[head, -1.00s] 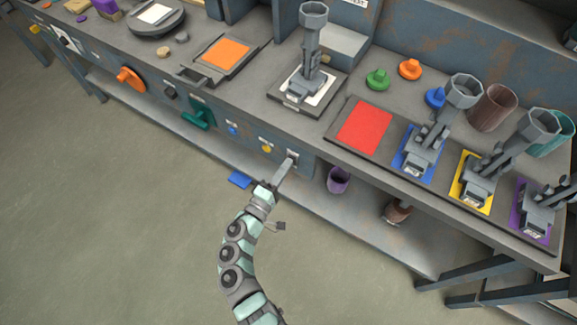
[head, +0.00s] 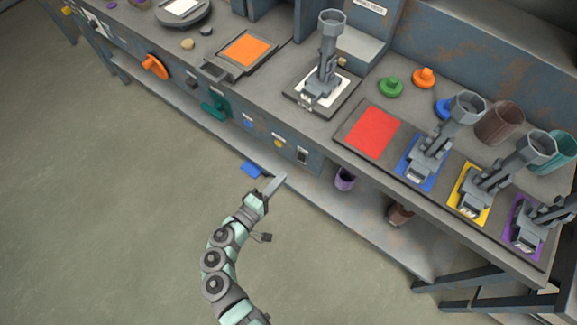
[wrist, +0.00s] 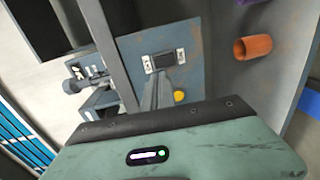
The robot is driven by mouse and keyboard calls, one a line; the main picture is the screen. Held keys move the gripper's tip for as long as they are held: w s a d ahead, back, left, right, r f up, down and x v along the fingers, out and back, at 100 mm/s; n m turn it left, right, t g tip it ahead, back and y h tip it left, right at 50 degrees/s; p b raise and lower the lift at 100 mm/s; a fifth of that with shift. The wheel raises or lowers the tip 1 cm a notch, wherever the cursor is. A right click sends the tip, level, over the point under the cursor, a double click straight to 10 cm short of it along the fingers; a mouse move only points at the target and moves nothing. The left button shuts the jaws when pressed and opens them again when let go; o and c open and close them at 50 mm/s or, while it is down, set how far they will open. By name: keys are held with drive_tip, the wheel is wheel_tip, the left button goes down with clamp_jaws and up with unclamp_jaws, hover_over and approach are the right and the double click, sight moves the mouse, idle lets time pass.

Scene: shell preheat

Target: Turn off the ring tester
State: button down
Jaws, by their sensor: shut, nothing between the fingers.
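A dark rocker switch (head: 302,156) with pale plates is on the bench's front panel, near its right end. The wrist view shows the switch (wrist: 164,61) with a small marked plate on each side; I cannot tell which way it is set. Above it on the bench stands a grey device with a cup-shaped top (head: 326,62) on a white pad, below a wall sign (head: 370,7) too small to read fully. My gripper (head: 281,180) is shut and empty, in front of and below the switch, apart from it. Its fingers (wrist: 157,84) point toward the panel in the wrist view.
Yellow (head: 278,142) and blue (head: 248,124) knobs, a teal handle (head: 215,108) and an orange knob (head: 155,67) line the panel to the left. A purple cup (head: 345,179) and a blue item (head: 252,169) are on the lower shelf. The floor before the bench is clear.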

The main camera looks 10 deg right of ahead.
drive_tip(key=shift+p+v, duration=0.35)
drive_tip(key=shift+v, duration=2.4)
drive_tip(key=shift+r, duration=0.15)
